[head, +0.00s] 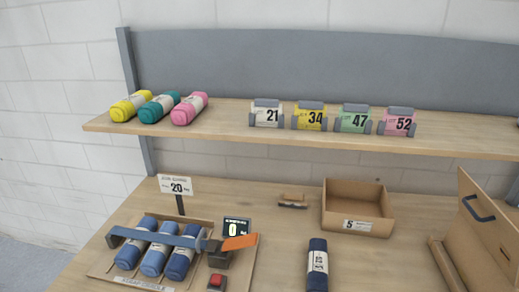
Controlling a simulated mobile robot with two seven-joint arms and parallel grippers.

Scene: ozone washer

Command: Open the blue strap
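The blue strap (152,237) runs across the top of three dark blue rolls (180,264) at the lower left. Its right end meets a brown buckle-like piece (211,246) and an orange tab or lever (240,242). The orange part lies nearly flat, pointing right. The strap looks closed over the rolls. The rolls lie side by side on a wooden base (103,267) with a label along its front edge. Neither of my grippers is in view.
A small display reading 0 (236,227) and a red button (216,282) sit beside the strap. A sign reading 20 (176,186) stands behind. A loose blue roll (317,262), an open box (385,207) and a larger case (490,230) lie rightward. A shelf (230,117) overhangs the back.

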